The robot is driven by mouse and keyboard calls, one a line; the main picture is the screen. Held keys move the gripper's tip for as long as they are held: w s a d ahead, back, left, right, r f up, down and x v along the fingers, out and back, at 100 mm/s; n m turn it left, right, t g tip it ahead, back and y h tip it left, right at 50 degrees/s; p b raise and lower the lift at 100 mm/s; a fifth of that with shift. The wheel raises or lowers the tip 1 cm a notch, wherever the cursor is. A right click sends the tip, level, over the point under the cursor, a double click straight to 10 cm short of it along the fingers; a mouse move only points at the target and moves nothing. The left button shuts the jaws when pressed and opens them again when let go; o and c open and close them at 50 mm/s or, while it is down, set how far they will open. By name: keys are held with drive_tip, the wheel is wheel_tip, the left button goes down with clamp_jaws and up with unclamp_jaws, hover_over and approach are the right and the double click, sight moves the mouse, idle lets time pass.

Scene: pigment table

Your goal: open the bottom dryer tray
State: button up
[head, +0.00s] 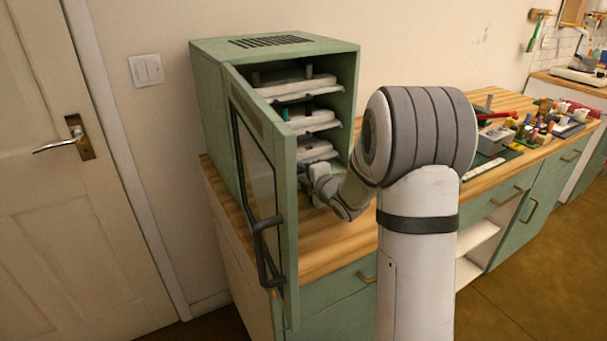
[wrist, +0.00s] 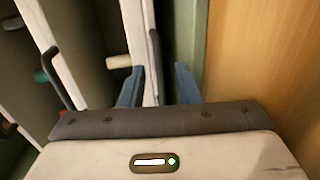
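The green dryer cabinet (head: 212,120) stands on the counter with its door (head: 287,215) swung open. The bottom dryer tray (head: 318,150) sits low in the cabinet, partly hidden by my gripper (head: 308,172). In the wrist view the bottom tray's pale front edge (wrist: 136,38) runs upright in the picture, with a dark handle (wrist: 154,50) on it. My gripper's blue fingers (wrist: 158,86) are apart, one on each side of the handle and tray edge. I cannot tell whether either finger touches.
The middle tray (head: 312,119) and top tray (head: 297,86) are above. The open door stands left of my arm. The wooden counter (head: 340,252) is bare before the cabinet; tools and colored items (head: 540,130) crowd its right part.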

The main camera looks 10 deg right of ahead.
drive_tip(key=shift+w+a, duration=0.1)
drive_tip(key=shift+w, duration=0.25)
drive_tip(key=shift+c, duration=0.6)
clamp_jaws()
